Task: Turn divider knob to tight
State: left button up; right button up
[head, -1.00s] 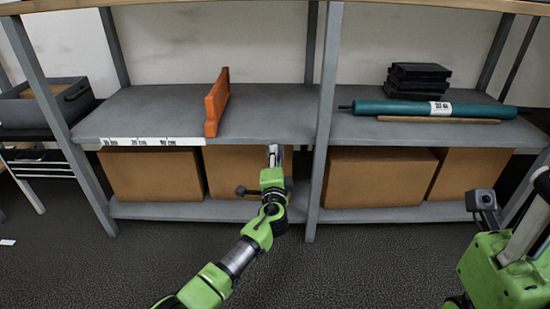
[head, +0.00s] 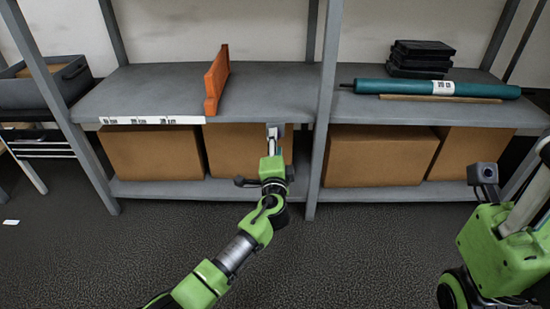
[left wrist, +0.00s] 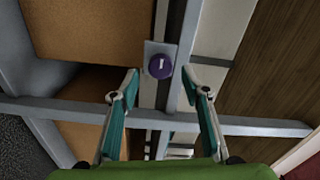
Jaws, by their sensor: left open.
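The knob (left wrist: 160,66) is round and purple with a short white mark, on a small grey plate in the left wrist view. No setting label is readable there. It does not show in the head view. My left gripper (left wrist: 160,74) is open, with one teal finger on each side of the knob in the picture; I see no contact. In the head view the left gripper (head: 273,132) is at the front edge of the shelf, right of the orange divider (head: 216,80). The divider stands upright on the left shelf. My right gripper is out of view.
A grey upright post (head: 325,110) stands right of my left gripper. Cardboard boxes (head: 375,157) fill the lower shelf. A teal roll (head: 410,87) and black cases (head: 420,58) lie on the right shelf. A grey bin (head: 30,93) is at far left.

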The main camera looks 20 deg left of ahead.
pick_arm(q)
jog(key=v, duration=0.7)
jog(key=shift+s, duration=0.35)
jog(key=shift+d, duration=0.1)
